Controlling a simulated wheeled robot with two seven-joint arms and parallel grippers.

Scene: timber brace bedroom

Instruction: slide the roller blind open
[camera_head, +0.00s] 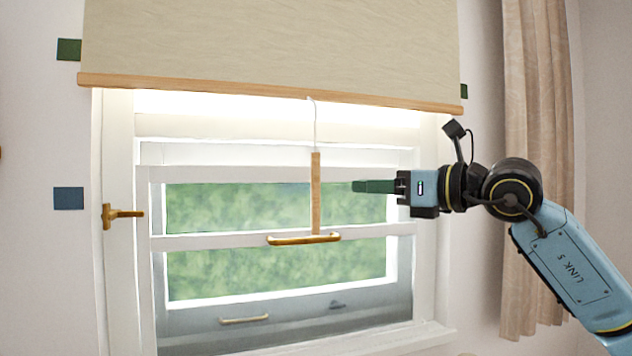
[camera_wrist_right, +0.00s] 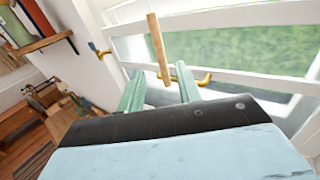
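The beige roller blind (camera_head: 270,40) hangs over the top of the window, its wooden bottom rail (camera_head: 270,91) above the glass. A thin cord hangs from the rail and carries a slim wooden pull (camera_head: 316,195), upright in front of the window. My right gripper (camera_head: 354,186) is level with the pull and to its right, with a visible gap. In the right wrist view, my right gripper (camera_wrist_right: 160,70) has its two green fingers spread and empty. The wooden pull (camera_wrist_right: 158,48) shows ahead, between their tips in the picture. My left gripper is not in view.
The white window has a brass handle (camera_head: 303,239) just behind the pull's lower end and a brass latch (camera_head: 122,215) at left. A beige curtain (camera_head: 535,170) hangs at right, behind my right arm. A wooden shelf (camera_wrist_right: 40,42) shows in the right wrist view.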

